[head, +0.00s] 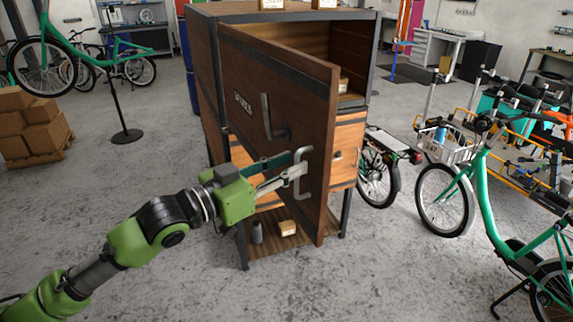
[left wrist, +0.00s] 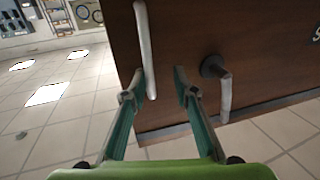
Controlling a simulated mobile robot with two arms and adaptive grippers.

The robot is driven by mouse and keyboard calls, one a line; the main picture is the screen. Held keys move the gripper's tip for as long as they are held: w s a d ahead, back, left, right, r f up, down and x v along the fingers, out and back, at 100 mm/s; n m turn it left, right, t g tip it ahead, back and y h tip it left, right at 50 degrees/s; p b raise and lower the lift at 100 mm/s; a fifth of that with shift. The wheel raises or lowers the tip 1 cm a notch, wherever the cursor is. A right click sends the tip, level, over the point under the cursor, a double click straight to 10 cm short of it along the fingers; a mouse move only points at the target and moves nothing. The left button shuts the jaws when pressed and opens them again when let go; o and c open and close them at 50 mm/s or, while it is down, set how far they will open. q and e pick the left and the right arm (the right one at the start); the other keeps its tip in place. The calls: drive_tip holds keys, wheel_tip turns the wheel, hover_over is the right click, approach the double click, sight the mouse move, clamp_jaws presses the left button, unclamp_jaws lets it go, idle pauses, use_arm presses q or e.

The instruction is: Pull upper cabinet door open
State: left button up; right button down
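The wooden cabinet (head: 290,14) stands in the middle of the head view. Its upper door (head: 285,82) is swung wide open toward me, and the shelf space behind it shows. The door has a pale bar handle (head: 304,175) near its free edge and a dark lever handle (head: 271,118). My left gripper (head: 290,170) is at the pale handle with its fingers apart. In the left wrist view the pale handle (left wrist: 146,50) lies between the open fingers (left wrist: 160,80), close to the left fingertip; I cannot tell whether it touches. My right gripper is not in view.
Below the door are a lower drawer front (head: 345,150) and a bottom shelf holding a small box (head: 287,228). A green bike (head: 480,200) stands at the right. Cardboard boxes (head: 30,122) sit at the left. The floor in front is clear.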

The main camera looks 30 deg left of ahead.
use_arm(q)
drive_tip(key=shift+f, duration=0.1)
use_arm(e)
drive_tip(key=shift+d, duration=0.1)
use_arm(q)
drive_tip(key=v, duration=1.2)
idle(0.9)
drive_tip(key=shift+d, duration=0.1)
idle(0.4)
